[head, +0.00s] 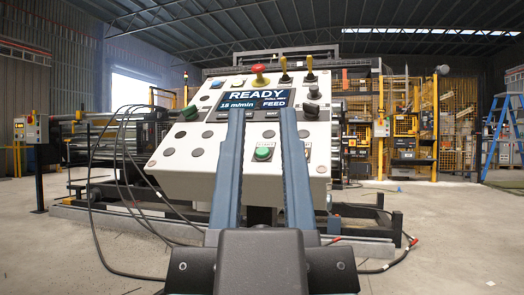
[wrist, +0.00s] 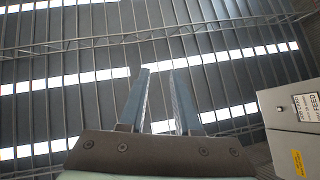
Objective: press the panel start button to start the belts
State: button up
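The control panel (head: 225,180) stands upright in front of me in the head view, with a tilted light face. Its screen (head: 256,97) reads READY, 15 m/min and FEED. A green button (head: 263,154) sits low on the face above a small label I cannot read clearly; it shows between my fingers and does not look pressed. My gripper (head: 262,112) is open and empty, its two long blue fingers pointing up in front of the panel and hiding strips of it. In the wrist view my gripper (wrist: 158,78) also shows open, against the roof.
A grey box (wrist: 292,130) is at the right of the wrist view. A blue ladder (head: 503,125) and yellow fencing stand behind right. The right-hand floor is mostly clear.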

grip_shut()
dwell(1.4)
